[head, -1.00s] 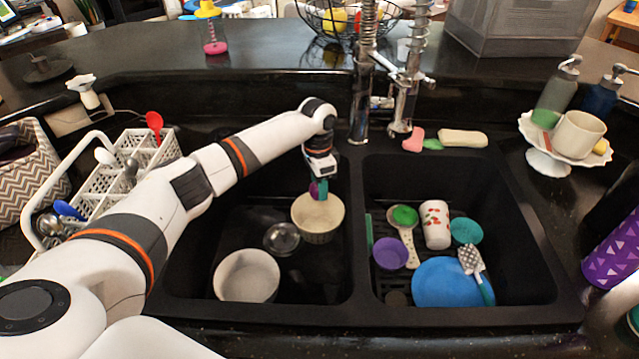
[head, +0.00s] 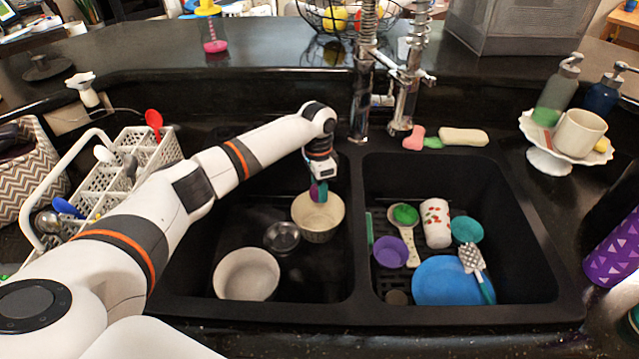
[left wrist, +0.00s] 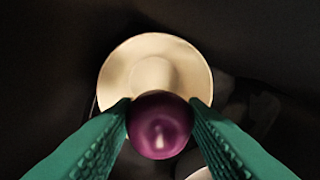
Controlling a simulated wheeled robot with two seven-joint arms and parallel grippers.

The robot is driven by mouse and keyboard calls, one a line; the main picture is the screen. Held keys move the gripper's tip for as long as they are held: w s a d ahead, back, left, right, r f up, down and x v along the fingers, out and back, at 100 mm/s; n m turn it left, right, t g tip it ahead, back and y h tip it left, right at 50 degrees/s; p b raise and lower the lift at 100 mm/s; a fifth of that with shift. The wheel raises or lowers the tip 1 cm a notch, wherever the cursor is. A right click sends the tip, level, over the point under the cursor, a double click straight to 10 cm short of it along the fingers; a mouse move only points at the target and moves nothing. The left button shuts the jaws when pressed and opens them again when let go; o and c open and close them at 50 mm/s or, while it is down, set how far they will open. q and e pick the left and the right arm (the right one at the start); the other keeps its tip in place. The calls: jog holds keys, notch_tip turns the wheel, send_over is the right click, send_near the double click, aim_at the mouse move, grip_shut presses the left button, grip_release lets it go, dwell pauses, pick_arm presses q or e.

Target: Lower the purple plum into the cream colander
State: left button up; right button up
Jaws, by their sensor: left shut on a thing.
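The purple plum (left wrist: 160,125) is between the green fingers of my left gripper (left wrist: 160,118), which is shut on it. In the head view the plum (head: 315,193) shows just over the cream colander (head: 321,232) in the left basin. In the left wrist view the colander (left wrist: 118,72) lies beyond the plum, its far part open to view and its near part hidden by plum and fingers. The plum appears at or slightly above the rim; the head view does not settle the exact height. My right gripper is not in view.
A cream bowl (head: 247,274) and a small metal strainer or cup (head: 282,237) stand near the colander. The right basin holds a blue plate (head: 445,282), a purple bowl (head: 390,251) and a patterned cup (head: 436,224). The faucet (head: 362,90) rises behind the basins.

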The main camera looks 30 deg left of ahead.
pick_arm(q)
jog(key=shift+f+b, duration=1.45)
jog(key=shift+f, duration=1.9)
jog(key=shift+f, duration=0.45)
jog(key=shift+f+b, duration=1.55)
jog(key=shift+f, duration=0.7)
jog(key=o, duration=1)
jog(key=shift+o, duration=0.2)
jog(key=r, duration=1.2)
jog(key=shift+w+a+r, duration=0.15)
jog(key=shift+w+a, duration=0.2)
